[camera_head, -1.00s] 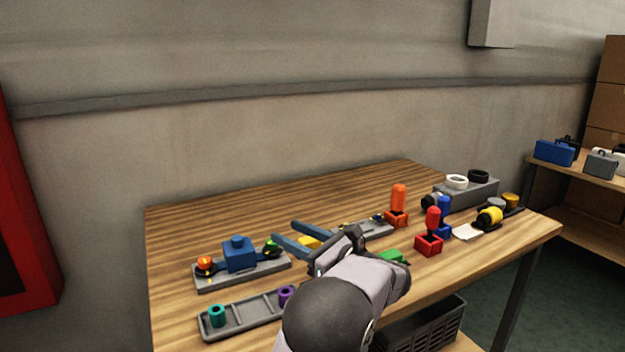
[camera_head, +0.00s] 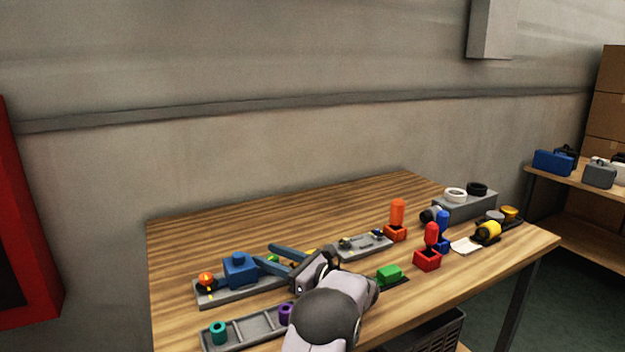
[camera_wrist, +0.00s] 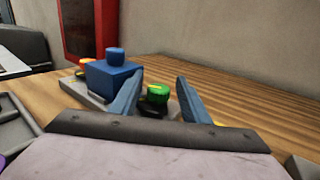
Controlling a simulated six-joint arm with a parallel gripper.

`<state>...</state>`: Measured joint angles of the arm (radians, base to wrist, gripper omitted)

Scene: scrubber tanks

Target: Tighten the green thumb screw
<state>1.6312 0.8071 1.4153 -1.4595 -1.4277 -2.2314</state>
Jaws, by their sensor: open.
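The green thumb screw (camera_wrist: 158,95) sits at one end of a grey plate, beside a blue block with a round knob (camera_wrist: 112,74). In the head view only a small part of the green screw (camera_head: 272,259) shows behind my fingers. My gripper (camera_head: 268,252) is open, its two blue-grey fingers pointing toward the screw. In the wrist view my gripper (camera_wrist: 156,90) has one finger on each side of the screw in the picture, and nothing is held. I cannot tell whether the fingertips touch it. An orange screw (camera_head: 206,279) sits at the plate's other end.
A grey tray (camera_head: 245,330) with teal and purple rings lies in front of the plate. Another grey plate (camera_head: 362,246), a green block (camera_head: 389,272) and red, blue and orange-handled pieces stand to the right. The back left of the table is clear.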

